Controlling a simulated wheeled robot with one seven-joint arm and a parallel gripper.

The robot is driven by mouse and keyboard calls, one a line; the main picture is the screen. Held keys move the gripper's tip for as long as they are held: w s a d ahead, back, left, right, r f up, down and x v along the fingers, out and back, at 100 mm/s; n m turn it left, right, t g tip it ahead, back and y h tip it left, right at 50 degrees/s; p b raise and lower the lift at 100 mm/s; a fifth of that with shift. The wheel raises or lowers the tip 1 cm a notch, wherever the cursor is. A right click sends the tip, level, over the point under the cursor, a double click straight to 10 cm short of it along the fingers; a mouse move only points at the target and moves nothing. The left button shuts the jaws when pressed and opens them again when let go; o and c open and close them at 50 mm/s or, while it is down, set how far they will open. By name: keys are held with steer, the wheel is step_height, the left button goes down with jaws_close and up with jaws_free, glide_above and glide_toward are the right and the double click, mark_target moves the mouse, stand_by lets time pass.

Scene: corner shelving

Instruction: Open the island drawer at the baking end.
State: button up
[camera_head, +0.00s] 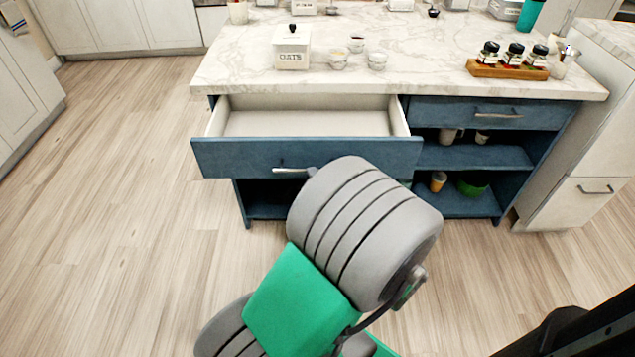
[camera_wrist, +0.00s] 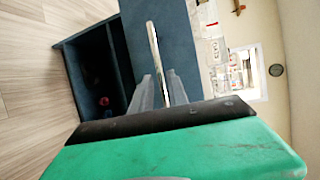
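The left island drawer (camera_head: 235,155) has a blue front and a pale, empty inside. It is pulled well out from under the marble top. Its bar handle (camera_head: 290,170) shows partly in the head view, the rest hidden behind my arm. In the wrist view, the handle (camera_wrist: 153,45) runs between the two grey fingers of my gripper (camera_wrist: 160,82). The fingers are close together, one on each side of the bar, and look shut on it. The right island drawer (camera_head: 470,113) is closed.
The marble top (camera_head: 430,70) holds an oats canister (camera_head: 292,48), small bowls and a spice rack (camera_head: 508,69). Open shelves (camera_head: 475,157) with cups and a green bowl lie below the right drawer. Wood floor (camera_head: 120,190) is clear on the left.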

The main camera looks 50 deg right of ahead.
steer(key=v, duration=0.3)
steer(key=shift+w, duration=0.1)
steer(key=w+a+r+n+g+y+p, duration=0.35)
steer(key=a+n+y+p, duration=0.2)
steer(key=a+n, duration=0.2)
steer(key=w+a+r+n+g+y+p, duration=0.25)
steer(key=w+a+n+y+p, duration=0.2)
steer(key=a+n+p, duration=0.35)
steer(key=s+a+r+n+g+h+p, duration=0.1)
steer(key=a+r+n+p, duration=0.3)
steer(key=r, duration=0.5)
steer(key=s+a+r+n+g+h+p, duration=0.1)
steer(key=a+r+n+g+p, duration=0.3)
steer(key=a+r, duration=0.5)
steer(key=shift+s+r+n+p, duration=0.4)
steer(key=shift+r+n+p, duration=0.15)
steer(key=shift+r+p, duration=0.2)
